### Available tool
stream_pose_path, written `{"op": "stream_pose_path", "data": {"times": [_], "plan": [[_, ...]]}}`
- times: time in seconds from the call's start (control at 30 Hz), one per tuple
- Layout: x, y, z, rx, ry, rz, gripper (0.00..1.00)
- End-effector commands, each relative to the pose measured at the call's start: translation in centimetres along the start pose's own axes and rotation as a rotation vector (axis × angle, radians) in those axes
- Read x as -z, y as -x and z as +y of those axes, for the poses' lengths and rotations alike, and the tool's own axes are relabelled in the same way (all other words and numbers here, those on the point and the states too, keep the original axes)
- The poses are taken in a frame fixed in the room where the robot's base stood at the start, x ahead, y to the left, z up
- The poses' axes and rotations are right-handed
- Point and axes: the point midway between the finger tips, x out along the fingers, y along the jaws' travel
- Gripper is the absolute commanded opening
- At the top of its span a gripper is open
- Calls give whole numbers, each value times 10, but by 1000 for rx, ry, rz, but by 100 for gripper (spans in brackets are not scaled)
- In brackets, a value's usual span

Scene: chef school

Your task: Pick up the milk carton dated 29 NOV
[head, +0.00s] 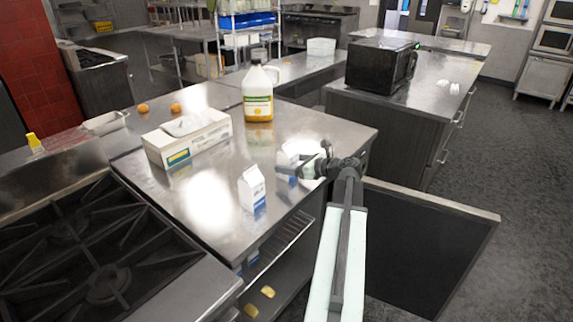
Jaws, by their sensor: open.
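A white and blue milk carton (252,188) stands upright near the front edge of the steel counter (225,170). A second white carton-like thing (287,156) stands further back and to the right, partly hidden behind my gripper. No date can be read on either one. My gripper (298,168) is open and above the counter's right side, right of the nearer carton and apart from it. It overlaps the second carton in the picture; I cannot tell whether they touch.
A large jug (258,95) and a tissue-type box (188,138) stand behind the cartons. Two orange round things (175,107) lie further back. A stove (100,250) adjoins the counter at the left. A black microwave (380,66) stands on the back-right counter. Floor is free at the right.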

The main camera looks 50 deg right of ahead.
Motion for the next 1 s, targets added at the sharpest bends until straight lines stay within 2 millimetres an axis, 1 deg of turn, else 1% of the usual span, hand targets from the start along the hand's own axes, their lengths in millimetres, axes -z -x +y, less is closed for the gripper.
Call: {"op": "stream_pose_path", "data": {"times": [0.03,0.2,0.27,0.43,0.47,0.5,0.57,0.6,0.67,0.7,0.73,1.0], "plan": [[2,-10,0,-3,1,0,80],[2,-40,0,-2,2,0,80],[1,-44,1,-2,1,1,80],[0,-44,2,-2,1,0,80],[0,-44,2,-2,1,0,74],[0,-44,2,-2,1,0,63],[0,-44,2,-2,1,0,47],[0,-44,2,-2,1,0,36],[0,-44,2,-2,1,0,19],[0,-44,2,-2,1,0,8],[0,-44,2,-2,1,0,0],[-1,-44,3,-3,1,-1,0]]}}
